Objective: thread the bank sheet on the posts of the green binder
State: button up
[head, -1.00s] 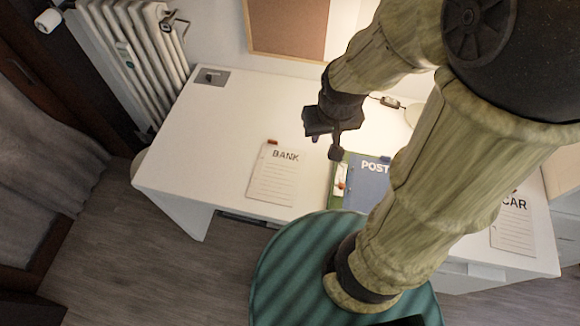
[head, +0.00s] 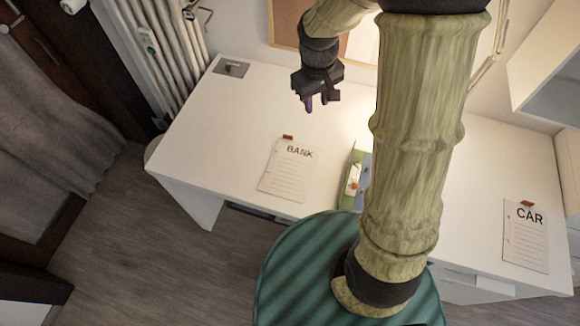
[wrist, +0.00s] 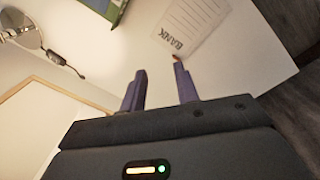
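The bank sheet (head: 287,172) lies flat on the white desk, with a small brown-red tab (head: 288,137) at its top edge. It also shows in the wrist view (wrist: 192,22), beyond my fingertips. The green binder (head: 350,185) lies open to the right of it, with a light strip along its left part; my arm hides most of it. A corner of the binder shows at the top of the wrist view (wrist: 108,8). My gripper (head: 317,108) is above the desk, behind the bank sheet. Its two purple fingers (wrist: 160,78) are apart with nothing between them.
The car sheet (head: 526,236) lies at the desk's right end with its own tab. A grey plate (head: 231,67) is at the far left corner. A lamp base and cable (wrist: 55,57) show in the wrist view. The left desk (head: 215,125) is clear.

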jog(key=w+a+f+n+g+h+b, duration=0.1)
jog(key=w+a+f+n+g+h, duration=0.1)
jog(key=w+a+f+n, duration=0.6)
jog(key=w+a+f+h, duration=0.1)
jog(key=w+a+f, duration=0.2)
jog(key=w+a, duration=0.2)
jog(key=shift+f, duration=0.15)
jog(key=p, duration=0.2)
send_over(286, 135)
jog(key=w+a, duration=0.1)
jog(key=a, duration=0.1)
notch_tip(286, 135, down, 11)
jog(key=shift+d+f, duration=0.1)
jog(key=shift+d, duration=0.05)
jog(key=p+x, duration=0.2)
jog(key=x, duration=0.3)
jog(key=shift+s, duration=0.15)
